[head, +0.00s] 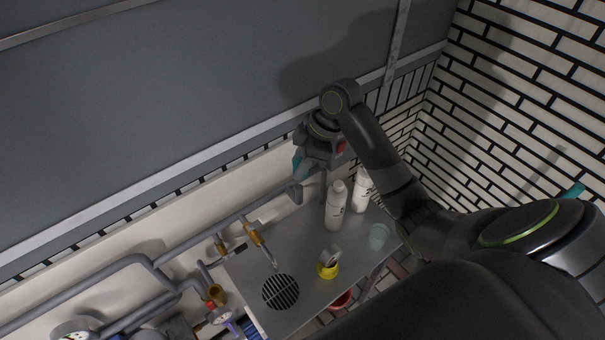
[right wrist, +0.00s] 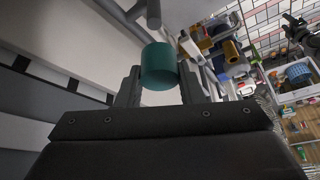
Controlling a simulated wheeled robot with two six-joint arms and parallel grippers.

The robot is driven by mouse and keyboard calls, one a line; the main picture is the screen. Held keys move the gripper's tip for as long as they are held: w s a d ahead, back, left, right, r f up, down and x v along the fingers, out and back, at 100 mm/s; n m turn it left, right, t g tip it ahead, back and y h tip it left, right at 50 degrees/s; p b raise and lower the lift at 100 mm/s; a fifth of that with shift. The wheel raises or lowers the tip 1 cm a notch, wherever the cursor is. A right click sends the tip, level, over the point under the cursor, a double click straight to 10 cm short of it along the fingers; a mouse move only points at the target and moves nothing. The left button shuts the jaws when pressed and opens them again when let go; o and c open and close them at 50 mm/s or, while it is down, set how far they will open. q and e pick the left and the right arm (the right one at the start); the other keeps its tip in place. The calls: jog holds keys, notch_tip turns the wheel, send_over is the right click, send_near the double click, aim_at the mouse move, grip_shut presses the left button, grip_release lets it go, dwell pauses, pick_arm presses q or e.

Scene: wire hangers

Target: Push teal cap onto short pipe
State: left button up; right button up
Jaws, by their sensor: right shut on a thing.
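The teal cap (right wrist: 160,72) is between the two fingers of my right gripper (right wrist: 158,85), which is shut on it. In the head view a sliver of the teal cap (head: 297,167) shows at the left side of my right gripper (head: 302,168), and the gripper's body hides part of it. A short grey pipe (head: 297,193) turns up from the wall piping just below the gripper. In the right wrist view the grey pipe end (right wrist: 153,14) is just beyond the cap, with a small gap seeming to show between them. My left gripper is not in view.
A grey metal shelf (head: 305,235) holds two white bottles (head: 335,205), a yellow-based item (head: 327,268) and a pale cup (head: 378,236). Grey pipes (head: 195,232) with brass valves (head: 253,235) run along the wall. A grey overhead panel (head: 180,110) is above.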

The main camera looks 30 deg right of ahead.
jog(key=shift+w+r, duration=0.25)
jog(key=shift+r, duration=0.2)
jog(key=shift+a, duration=0.1)
jog(key=b, duration=0.3)
send_over(298, 187)
jog(key=shift+f, duration=2.9)
jog(key=shift+s+p, duration=0.1)
jog(key=shift+p, duration=0.55)
jog(key=shift+f+b, duration=1.15)
jog(key=shift+f, duration=0.9)
